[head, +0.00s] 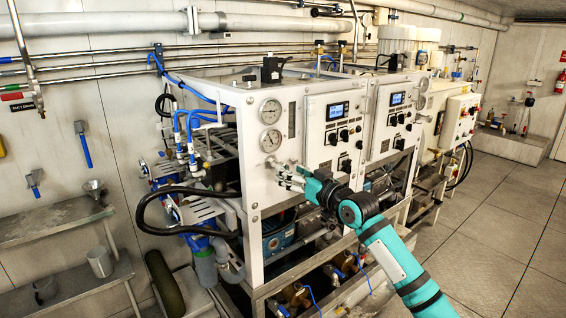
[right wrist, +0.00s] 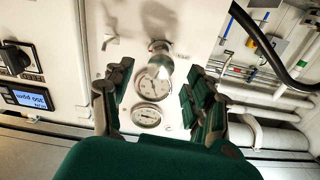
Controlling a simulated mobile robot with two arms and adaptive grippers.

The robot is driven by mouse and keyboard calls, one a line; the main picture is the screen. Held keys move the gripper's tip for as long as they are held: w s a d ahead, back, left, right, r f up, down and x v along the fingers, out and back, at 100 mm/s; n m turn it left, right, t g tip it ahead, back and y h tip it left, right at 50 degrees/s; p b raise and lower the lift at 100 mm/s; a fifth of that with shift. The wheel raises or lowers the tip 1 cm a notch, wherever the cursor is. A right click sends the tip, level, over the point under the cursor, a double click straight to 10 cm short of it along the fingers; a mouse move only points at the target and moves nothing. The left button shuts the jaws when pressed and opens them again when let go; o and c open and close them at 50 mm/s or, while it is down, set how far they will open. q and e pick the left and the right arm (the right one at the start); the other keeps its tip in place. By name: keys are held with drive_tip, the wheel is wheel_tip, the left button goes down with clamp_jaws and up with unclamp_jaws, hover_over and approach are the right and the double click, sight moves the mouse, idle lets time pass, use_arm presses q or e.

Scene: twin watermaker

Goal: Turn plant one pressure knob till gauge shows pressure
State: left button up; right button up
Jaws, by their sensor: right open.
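Plant one's white panel (head: 318,160) faces me in the head view, with two round gauges near its left edge, an upper gauge (head: 271,111) and a lower gauge (head: 271,140). A silver pressure knob (right wrist: 160,60) sticks out of the panel beside the gauges in the right wrist view, which is turned over. The nearer gauge (right wrist: 154,88) and the other gauge (right wrist: 147,116) show below it. Their needle readings are too small to tell. My right gripper (head: 284,177) is open in front of the panel; its fingers (right wrist: 158,98) stand either side of the knob and gauges, apparently not touching the knob. My left gripper is not in view.
A second panel (head: 388,118) with a display stands right of plant one. Black hoses (head: 165,195) and blue tubing run along the left side of the frame. Metal shelves (head: 60,222) stand at the left wall. Floor (head: 500,235) is free at the right.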

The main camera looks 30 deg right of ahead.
drive_tip(key=shift+w+a+p, duration=0.2)
drive_tip(key=shift+w+p, duration=0.2)
drive_tip(key=shift+w, duration=1.8)
drive_tip(key=shift+c, duration=0.2)
clamp_jaws()
